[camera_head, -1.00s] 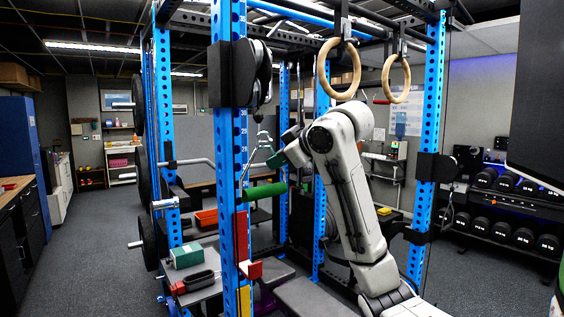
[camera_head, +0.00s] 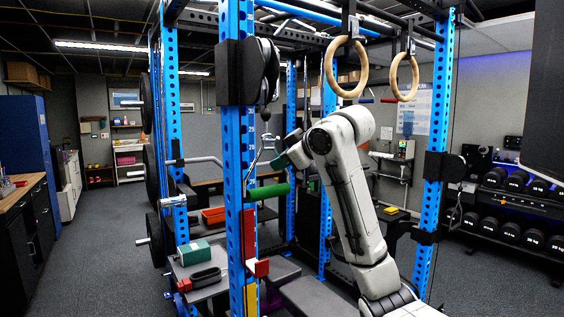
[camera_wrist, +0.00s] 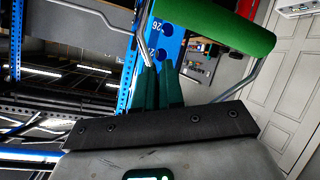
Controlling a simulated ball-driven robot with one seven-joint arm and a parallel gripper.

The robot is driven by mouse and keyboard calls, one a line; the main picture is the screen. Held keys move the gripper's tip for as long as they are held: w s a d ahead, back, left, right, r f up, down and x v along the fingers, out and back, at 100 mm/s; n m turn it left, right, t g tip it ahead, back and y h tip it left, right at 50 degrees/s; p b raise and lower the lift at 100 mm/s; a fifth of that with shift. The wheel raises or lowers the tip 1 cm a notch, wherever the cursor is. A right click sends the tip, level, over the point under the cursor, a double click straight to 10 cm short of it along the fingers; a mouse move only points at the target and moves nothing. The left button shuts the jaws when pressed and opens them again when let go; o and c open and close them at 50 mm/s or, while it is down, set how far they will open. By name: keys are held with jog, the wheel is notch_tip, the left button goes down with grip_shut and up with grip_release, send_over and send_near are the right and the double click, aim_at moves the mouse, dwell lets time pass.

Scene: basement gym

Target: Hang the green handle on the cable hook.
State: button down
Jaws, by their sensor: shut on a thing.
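The green handle (camera_head: 268,192) has a thick green grip at the bottom and a thin metal frame rising above it. My gripper (camera_head: 279,161) is shut on the frame and holds the handle in the air beside the blue front post. In the wrist view, the green grip (camera_wrist: 225,25) crosses the top, beyond my gripper's dark green fingers (camera_wrist: 160,85), with metal bars on both sides. The cable hook (camera_head: 265,114) appears as a small dark end below the black pulley, just above the frame's top. I cannot tell whether they touch.
The blue post (camera_head: 238,130) stands close to the left of the handle. The black pulley (camera_head: 262,72) is overhead. Wooden rings (camera_head: 346,68) hang to the right. A bench (camera_head: 203,275) below bears a green box (camera_head: 194,252) and a black-and-red item.

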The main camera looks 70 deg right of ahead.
jog(key=c, duration=1.2)
grip_release()
jog(key=shift+o, duration=0.2)
jog(key=shift+f, duration=0.1)
jog(key=b+v, duration=0.2)
jog(key=v, duration=0.8)
jog(key=shift+s+a+r, duration=0.15)
jog(key=shift+s+r, duration=0.05)
jog(key=shift+r, duration=0.05)
